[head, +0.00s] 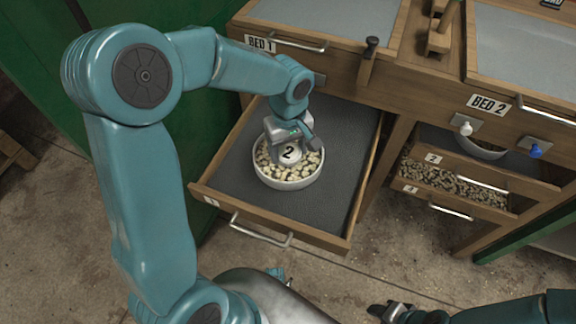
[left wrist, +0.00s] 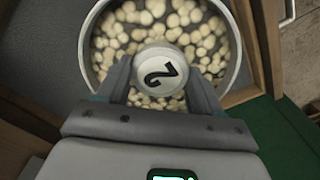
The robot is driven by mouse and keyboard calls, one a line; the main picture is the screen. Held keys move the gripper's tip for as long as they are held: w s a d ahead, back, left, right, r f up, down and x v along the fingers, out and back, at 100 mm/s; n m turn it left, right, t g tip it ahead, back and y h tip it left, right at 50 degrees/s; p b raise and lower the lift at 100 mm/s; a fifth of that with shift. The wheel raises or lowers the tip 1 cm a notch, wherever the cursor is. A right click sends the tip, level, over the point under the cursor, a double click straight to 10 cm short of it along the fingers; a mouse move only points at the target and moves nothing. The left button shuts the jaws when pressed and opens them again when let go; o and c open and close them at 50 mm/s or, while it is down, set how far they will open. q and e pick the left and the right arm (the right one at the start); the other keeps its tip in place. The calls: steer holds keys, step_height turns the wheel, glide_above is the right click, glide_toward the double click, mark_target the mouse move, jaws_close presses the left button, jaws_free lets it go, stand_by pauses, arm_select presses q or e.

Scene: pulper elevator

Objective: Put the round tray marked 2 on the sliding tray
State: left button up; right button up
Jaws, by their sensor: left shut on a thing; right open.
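The round tray marked 2 (head: 289,184) is a white-rimmed round dish of pale beans with a white knob marked 2 (head: 289,151) at its middle. It is on or just above the dark floor of the pulled-out sliding tray (head: 334,180) under BED 1; I cannot tell if it touches. My left gripper (head: 286,143) is shut on the knob from above. In the left wrist view the fingers (left wrist: 162,85) hold either side of the knob, with the round tray's rim (left wrist: 88,50) around it. My right gripper (head: 388,311) is open and empty at the bottom, away from the drawers.
The sliding tray has wooden sides and a front handle (head: 262,231). To the right, under BED 2, are drawers (head: 455,188) with brown beans, a white knob (head: 466,129) and a blue knob (head: 536,151). A green panel (head: 60,60) stands at left.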

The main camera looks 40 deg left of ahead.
mark_target(288, 162)
arm_select(q)
step_height(288, 162, down, 5)
steer(key=shift+f+b, duration=0.15)
steer(key=shift+b, duration=0.45)
steer(key=shift+f, duration=0.4)
steer(key=shift+r, duration=0.1)
steer(key=shift+f, duration=0.25)
steer(key=o, duration=1.3)
steer(key=shift+r, duration=0.1)
